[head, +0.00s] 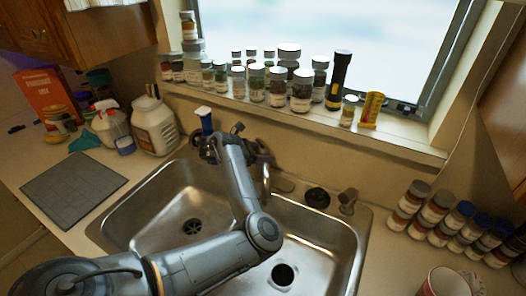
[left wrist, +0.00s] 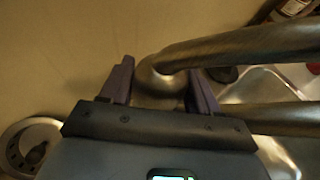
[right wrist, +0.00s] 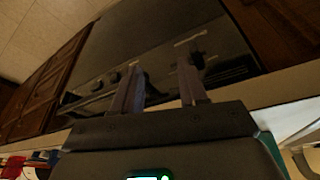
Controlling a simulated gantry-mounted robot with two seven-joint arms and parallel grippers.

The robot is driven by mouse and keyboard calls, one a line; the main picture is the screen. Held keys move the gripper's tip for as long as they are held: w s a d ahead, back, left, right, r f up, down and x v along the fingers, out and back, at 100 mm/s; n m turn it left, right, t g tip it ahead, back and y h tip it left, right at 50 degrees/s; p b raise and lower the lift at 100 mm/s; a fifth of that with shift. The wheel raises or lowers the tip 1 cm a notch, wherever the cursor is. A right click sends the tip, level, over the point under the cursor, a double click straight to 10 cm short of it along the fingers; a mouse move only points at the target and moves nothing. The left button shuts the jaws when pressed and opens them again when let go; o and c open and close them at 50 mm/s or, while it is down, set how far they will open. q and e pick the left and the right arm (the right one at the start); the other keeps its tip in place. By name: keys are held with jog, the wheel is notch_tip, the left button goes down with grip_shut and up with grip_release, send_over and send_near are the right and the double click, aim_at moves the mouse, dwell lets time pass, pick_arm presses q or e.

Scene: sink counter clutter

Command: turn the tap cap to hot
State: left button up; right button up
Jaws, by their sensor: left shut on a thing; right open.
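The metal tap stands behind the double sink; its curved spout (head: 266,182) shows in the head view beside my left arm. In the left wrist view, my left gripper (left wrist: 160,72) has one finger on each side of the rounded metal tap cap (left wrist: 158,88) and is shut on it. A thick metal tube (left wrist: 240,45) runs right from there. In the head view my own wrist and forearm largely hide the cap and fingertips. My right gripper (right wrist: 160,72) shows only in the right wrist view, open, with nothing between its fingers.
The sink's left basin (head: 150,215) is partly under my left arm. Jars (head: 276,86) and a black flashlight (head: 338,80) line the windowsill. A white jug (head: 155,128) and a spray bottle (head: 108,122) stand left; spice jars (head: 437,210) stand right. A dark oven-like front (right wrist: 165,45) faces my right gripper.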

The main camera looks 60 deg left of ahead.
pick_arm(q)
jog(key=m+h+p, duration=0.1)
jog(key=m+g+h+p, duration=0.1)
jog(key=h+p, duration=0.1)
jog(key=m+g+h+p, duration=0.1)
jog(key=m+p, duration=0.1)
jog(key=shift+r, duration=0.25)
jog(key=shift+f+m+g+h+p, duration=0.1)
jog(key=shift+m+g+h+p, duration=0.3)
jog(key=shift+m+h+p, duration=0.25)
jog(key=shift+f+m+h+p, duration=0.15)
jog(key=shift+m+h+p, duration=0.1)
jog(key=shift+h+p, duration=0.15)
jog(key=shift+g, duration=0.3)
jog(key=o, duration=0.7)
